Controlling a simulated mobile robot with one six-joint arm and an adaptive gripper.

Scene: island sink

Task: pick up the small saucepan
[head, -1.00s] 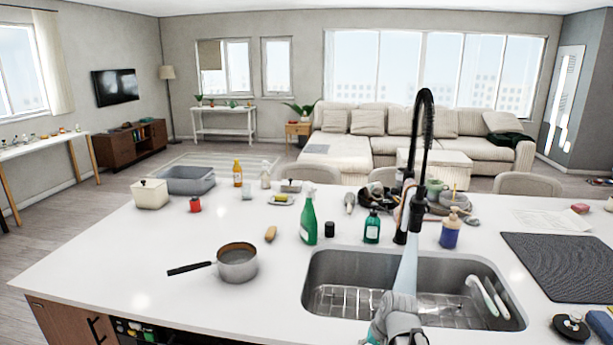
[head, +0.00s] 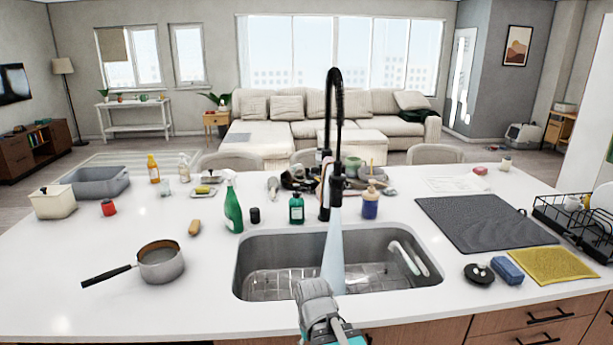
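The small saucepan (head: 162,265) is grey with a brown rim and a long dark handle. It stands upright on the white counter, left of the sink, with its handle pointing left and slightly toward me. My gripper (head: 313,293) shows only as a grey end of my arm at the bottom middle, over the sink's front edge. It is well to the right of the saucepan and apart from it. Its fingers cannot be made out.
The sink (head: 268,245) has a tall black faucet (head: 329,150) with water running. The counter around the saucepan is clear.

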